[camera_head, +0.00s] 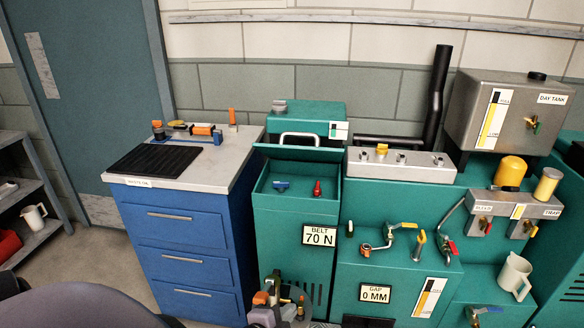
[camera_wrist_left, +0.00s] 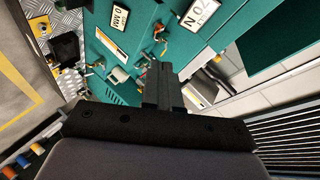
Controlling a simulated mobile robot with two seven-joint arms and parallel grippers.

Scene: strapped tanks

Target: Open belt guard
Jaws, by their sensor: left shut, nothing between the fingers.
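The belt unit is the green cabinet (camera_head: 296,210) with the "BELT 70 N" label (camera_head: 319,235), left of centre in the head view. A silver bar handle (camera_head: 300,139) stands at its upper back, on a green panel; I cannot tell whether this panel is the raised guard. In front of it, a recessed green top holds a blue knob (camera_head: 281,186) and a red knob (camera_head: 317,188). My left gripper (camera_wrist_left: 163,75) is shut and empty in the left wrist view, apart from the handle. The 70 N label also shows in that view (camera_wrist_left: 200,11). My right gripper is not visible.
A blue drawer cabinet (camera_head: 187,245) with a black ribbed mat (camera_head: 154,160) stands to the left. Right of the belt unit are valves and the "GAP 0 MM" label (camera_head: 376,293). A silver day tank (camera_head: 505,110) and a white jug (camera_head: 514,275) are farther right.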

